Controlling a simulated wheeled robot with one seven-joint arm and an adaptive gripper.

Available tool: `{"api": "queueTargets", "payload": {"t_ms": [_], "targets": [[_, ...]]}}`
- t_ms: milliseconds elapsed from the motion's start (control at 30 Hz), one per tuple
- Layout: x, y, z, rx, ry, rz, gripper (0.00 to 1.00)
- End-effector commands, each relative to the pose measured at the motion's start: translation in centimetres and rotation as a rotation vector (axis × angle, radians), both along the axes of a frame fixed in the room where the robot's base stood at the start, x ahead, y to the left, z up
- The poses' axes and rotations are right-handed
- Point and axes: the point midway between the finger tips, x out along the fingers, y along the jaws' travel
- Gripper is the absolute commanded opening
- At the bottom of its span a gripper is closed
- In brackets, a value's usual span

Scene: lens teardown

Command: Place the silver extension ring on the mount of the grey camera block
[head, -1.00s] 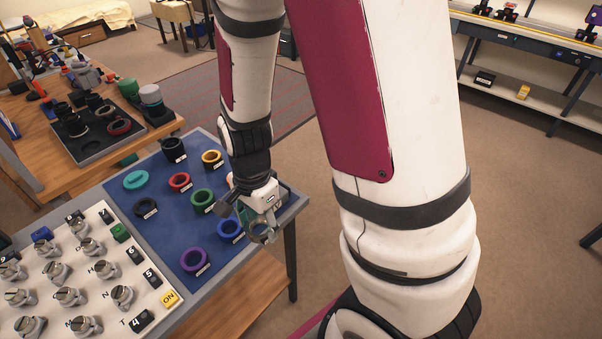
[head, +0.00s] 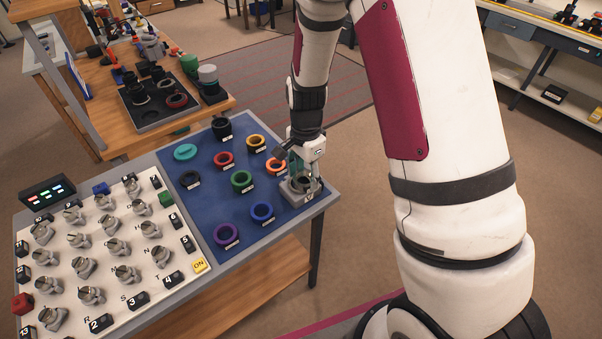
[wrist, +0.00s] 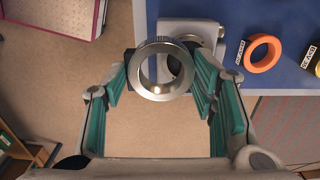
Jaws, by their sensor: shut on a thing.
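The silver extension ring (wrist: 165,95) is held between the fingertips of my gripper (wrist: 166,68), its round opening facing the wrist camera. The grey camera block (wrist: 180,29) is beyond it, and the ring hides part of its round mount. The ring appears offset to the left and lower than the mount in the wrist view; I cannot tell whether they touch. In the head view my gripper (head: 313,180) is at the grey camera block (head: 294,194), at the right corner of the blue mat. The ring is hard to make out there.
The blue mat (head: 205,205) holds several coloured rings; an orange ring (head: 276,167) lies close beside the block. A white panel with knobs (head: 120,235) is at left. A wooden bench with a dark tray (head: 150,116) stands behind. The floor right of the table is open.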

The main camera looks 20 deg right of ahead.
Motion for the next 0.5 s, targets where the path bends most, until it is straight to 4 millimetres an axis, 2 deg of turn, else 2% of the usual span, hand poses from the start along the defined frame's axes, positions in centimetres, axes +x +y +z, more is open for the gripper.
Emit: {"api": "queueTargets", "payload": {"t_ms": [100,367,500], "targets": [[2.0,0.0,-0.2,0.000,0.000,-0.001,0.23],[4.0,-0.1,-0.5,0.001,0.001,-0.001,0.23],[3.7,-0.2,-2.8,0.000,0.004,-0.002,0.23]]}}
